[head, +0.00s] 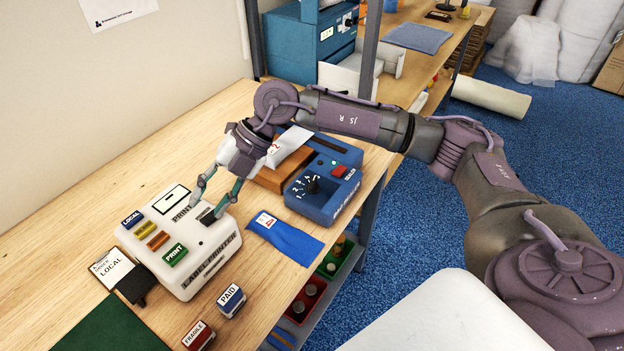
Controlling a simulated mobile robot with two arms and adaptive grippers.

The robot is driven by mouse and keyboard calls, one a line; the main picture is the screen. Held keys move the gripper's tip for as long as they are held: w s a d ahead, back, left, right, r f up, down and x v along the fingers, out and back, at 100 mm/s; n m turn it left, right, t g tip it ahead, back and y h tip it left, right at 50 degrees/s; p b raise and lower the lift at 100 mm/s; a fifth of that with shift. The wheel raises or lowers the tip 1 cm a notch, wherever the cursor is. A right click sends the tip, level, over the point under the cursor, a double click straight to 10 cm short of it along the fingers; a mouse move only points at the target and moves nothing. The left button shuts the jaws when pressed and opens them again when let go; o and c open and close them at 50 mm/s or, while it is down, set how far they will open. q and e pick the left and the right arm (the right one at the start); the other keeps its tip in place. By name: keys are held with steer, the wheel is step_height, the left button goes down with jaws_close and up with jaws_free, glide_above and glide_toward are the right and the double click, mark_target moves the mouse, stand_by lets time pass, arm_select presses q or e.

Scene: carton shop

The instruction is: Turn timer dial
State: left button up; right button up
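The blue sealer (328,175) stands on the wooden bench, right of centre. Its timer dial (313,186) is a black knob with white numbers around it, next to a red button. My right gripper (201,209) is left of the dial, with its fingers pointing down at the top of the white label printer (190,255). Its fingers look parted, with nothing seen held between them. I cannot tell whether the fingertips touch the printer. My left gripper is not in view.
A blue pouch (285,236) lies in front of the sealer. PAID (231,300) and FRAGILE (199,335) stamps stand near the bench's front edge. A white LOCAL card (111,268) lies left of the printer. A shelf post (369,45) rises behind the sealer.

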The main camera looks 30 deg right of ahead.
steer(key=w+d+m+h, duration=0.25)
steer(key=d+h, duration=0.35)
steer(key=d, duration=0.8)
step_height(320, 180, up, 2)
steer(key=m+h, duration=0.2)
steer(key=h, duration=0.1)
glide_above(313, 182)
step_height(313, 182, down, 13)
steer(key=p, duration=0.3)
jaws_close()
